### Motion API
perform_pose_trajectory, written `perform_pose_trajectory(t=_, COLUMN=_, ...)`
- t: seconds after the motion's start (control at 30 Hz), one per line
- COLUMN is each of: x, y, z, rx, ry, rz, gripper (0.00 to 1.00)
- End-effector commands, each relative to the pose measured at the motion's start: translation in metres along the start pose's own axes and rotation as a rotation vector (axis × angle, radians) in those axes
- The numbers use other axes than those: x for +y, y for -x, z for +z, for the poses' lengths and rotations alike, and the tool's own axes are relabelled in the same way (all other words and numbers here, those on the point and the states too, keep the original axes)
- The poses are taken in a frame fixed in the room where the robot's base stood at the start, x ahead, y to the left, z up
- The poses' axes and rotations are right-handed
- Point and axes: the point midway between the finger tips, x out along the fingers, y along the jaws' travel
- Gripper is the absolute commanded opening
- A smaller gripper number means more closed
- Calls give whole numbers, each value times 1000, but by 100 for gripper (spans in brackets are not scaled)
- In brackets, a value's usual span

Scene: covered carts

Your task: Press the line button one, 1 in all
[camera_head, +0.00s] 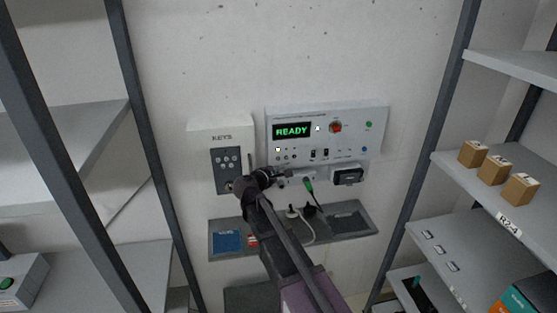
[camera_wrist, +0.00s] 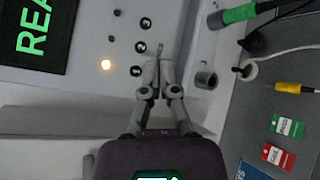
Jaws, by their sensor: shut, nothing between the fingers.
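The grey-white control panel (camera_head: 350,115) on the back wall has a green READY display (camera_head: 292,131), which also shows in the wrist view (camera_wrist: 32,28). Below the display is a row of small dark round buttons. In the head view my gripper (camera_head: 286,174) is dark and partly hidden by my arm. I cannot tell any contact.
A keys box (camera_head: 221,135) hangs left of the panel. A grey shelf (camera_head: 340,235) with tags is below. Shelving racks stand on both sides, with small boxes (camera_head: 495,170) at right.

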Motion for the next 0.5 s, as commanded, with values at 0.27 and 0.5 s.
perform_pose_trajectory(t=0.27, x=-10, y=14, z=10, rx=1, ry=0, rz=1, gripper=0)
perform_pose_trajectory(t=0.5, x=-12, y=16, z=11, rx=0, ry=0, rz=0, gripper=0)
